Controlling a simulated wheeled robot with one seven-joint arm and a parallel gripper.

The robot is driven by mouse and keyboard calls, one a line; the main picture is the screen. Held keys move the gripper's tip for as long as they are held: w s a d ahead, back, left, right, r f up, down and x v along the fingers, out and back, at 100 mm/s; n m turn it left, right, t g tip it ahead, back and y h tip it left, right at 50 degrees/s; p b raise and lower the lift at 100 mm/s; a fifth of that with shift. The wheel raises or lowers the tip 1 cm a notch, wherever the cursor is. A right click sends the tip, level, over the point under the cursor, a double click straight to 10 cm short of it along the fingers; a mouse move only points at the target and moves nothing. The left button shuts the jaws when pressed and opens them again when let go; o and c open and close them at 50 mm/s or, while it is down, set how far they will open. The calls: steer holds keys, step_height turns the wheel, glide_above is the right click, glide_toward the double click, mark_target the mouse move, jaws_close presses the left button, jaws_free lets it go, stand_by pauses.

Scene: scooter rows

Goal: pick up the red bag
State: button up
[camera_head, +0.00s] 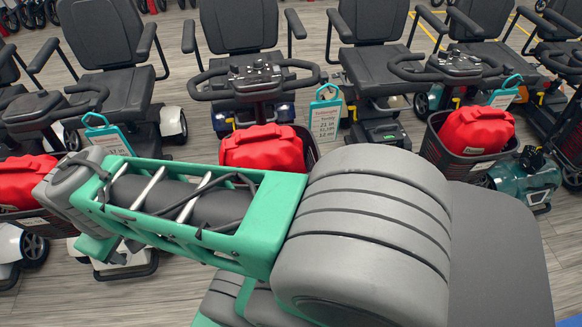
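Three red bags show, each in the front basket of a mobility scooter. The middle red bag (264,148) sits in a dark basket (309,145), and my arm hides its lower part. The right red bag (474,130) sits in another dark basket (452,163). The left red bag (22,184) is at the left edge, and my arm covers part of its right side. My green and grey arm crosses the front of the view. I cannot see my gripper's fingers.
Several scooters with black seats (238,22) stand in a row behind the bags. The handlebar (253,78) of the middle scooter rises behind its basket. Tags (325,119) hang beside the handlebars. Wooden floor (185,95) shows in narrow gaps between scooters.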

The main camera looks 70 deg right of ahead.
steer(key=w+d+r+n+g+h+p, duration=0.1)
steer(key=w+d+r+h+p, duration=0.2)
steer(key=d, duration=0.9)
steer(key=n+g+y+p, duration=0.1)
steer(key=n+g+p, duration=0.35)
steer(key=p, duration=0.25)
glide_toward(263, 131)
steer(key=shift+w+a+f+m+g, duration=0.1)
steer(key=shift+w+f+m+g, duration=0.35)
steer(key=shift+w+f, duration=0.25)
steer(key=x, duration=0.3)
steer(key=s+x, duration=0.1)
steer(key=x, duration=0.3)
steer(key=shift+s, duration=0.2)
steer(key=shift+d+f, duration=0.25)
steer(key=shift+f, duration=0.1)
steer(key=shift+c, duration=0.5)
jaws_close()
